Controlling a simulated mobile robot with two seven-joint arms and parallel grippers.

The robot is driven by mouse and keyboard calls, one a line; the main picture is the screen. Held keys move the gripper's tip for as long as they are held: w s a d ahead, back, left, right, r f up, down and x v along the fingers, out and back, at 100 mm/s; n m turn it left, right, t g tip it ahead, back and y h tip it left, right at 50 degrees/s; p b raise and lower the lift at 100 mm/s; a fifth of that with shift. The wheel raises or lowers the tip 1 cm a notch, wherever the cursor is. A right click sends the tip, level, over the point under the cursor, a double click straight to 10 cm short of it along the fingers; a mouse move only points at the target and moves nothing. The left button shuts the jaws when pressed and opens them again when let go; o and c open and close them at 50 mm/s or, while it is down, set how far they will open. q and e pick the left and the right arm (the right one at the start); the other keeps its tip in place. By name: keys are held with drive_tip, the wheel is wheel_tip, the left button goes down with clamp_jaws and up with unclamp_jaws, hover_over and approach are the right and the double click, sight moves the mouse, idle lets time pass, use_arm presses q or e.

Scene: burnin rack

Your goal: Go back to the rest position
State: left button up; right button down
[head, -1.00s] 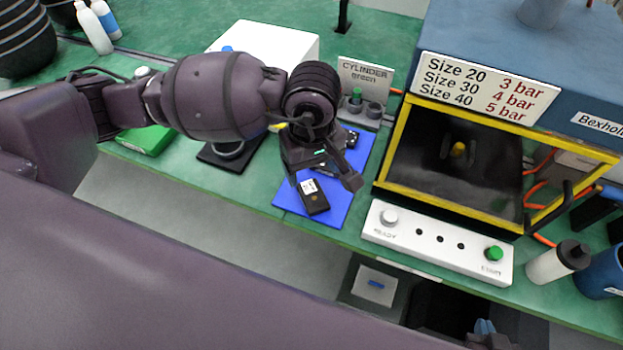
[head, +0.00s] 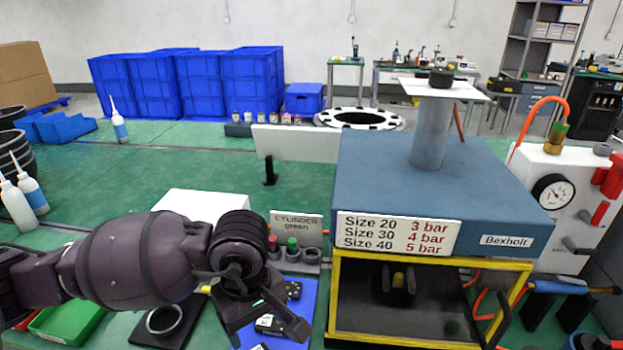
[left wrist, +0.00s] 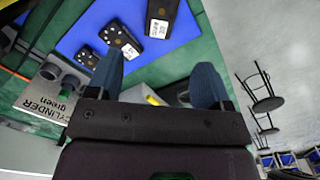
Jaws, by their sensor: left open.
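My left gripper (head: 268,332) is at the bottom of the head view, above the blue mat (head: 306,298). In the left wrist view its two fingers (left wrist: 160,85) stand wide apart with nothing held between them. Several black blocks with white labels lie on the blue mat beyond the fingers; one black block (left wrist: 162,16) is at the top and another black block (left wrist: 120,40) is near the left finger. In the head view the arm and gripper partly hide the mat and blocks. My right gripper is not in view.
The blue press with the yellow frame (head: 430,256) stands right of my left gripper. A "CYLINDER green" sign (head: 297,226) and its holder stand just behind. A white box (head: 205,205), a green tray (head: 72,322) and a black plate (head: 140,330) are near my left arm.

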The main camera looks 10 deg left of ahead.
use_arm(q)
drive_tip(key=s+d+r+n+g+h, duration=0.45)
drive_tip(key=s+d+h, duration=0.45)
drive_tip(key=d+h, duration=0.35)
wheel_tip(320, 180, up, 7)
drive_tip(key=d+n+t+h, duration=0.2)
drive_tip(key=n+t+h, duration=0.1)
drive_tip(key=n+h, duration=0.35)
drive_tip(key=w+a+r+n+t+y, duration=0.1)
drive_tip(key=w+a+n+t, duration=0.35)
drive_tip(key=n+t, duration=0.6)
drive_tip(key=w+a+r+n+t+y, duration=0.2)
drive_tip(key=w+a+n+t, duration=0.25)
drive_tip(key=n+t, duration=0.6)
drive_tip(key=a+f+n+g+y, duration=0.3)
drive_tip(key=a+f+n+y, duration=1.2)
drive_tip(key=n, duration=0.6)
drive_tip(key=s+a+f+n+g+y, duration=0.1)
drive_tip(key=s+a+f+n+g, duration=0.2)
drive_tip(key=s+f+n+g, duration=0.5)
drive_tip(key=s+a+f+n+g+y, duration=0.1)
drive_tip(key=s+a+f+n+g, duration=0.15)
drive_tip(key=s+f+g, duration=0.65)
drive_tip(key=w+f+m+t, duration=0.1)
drive_tip(key=w+f+t, duration=0.3)
drive_tip(key=t, duration=0.7)
drive_tip(key=shift+w+f+h, duration=0.4)
drive_tip(key=shift+f, duration=0.7)
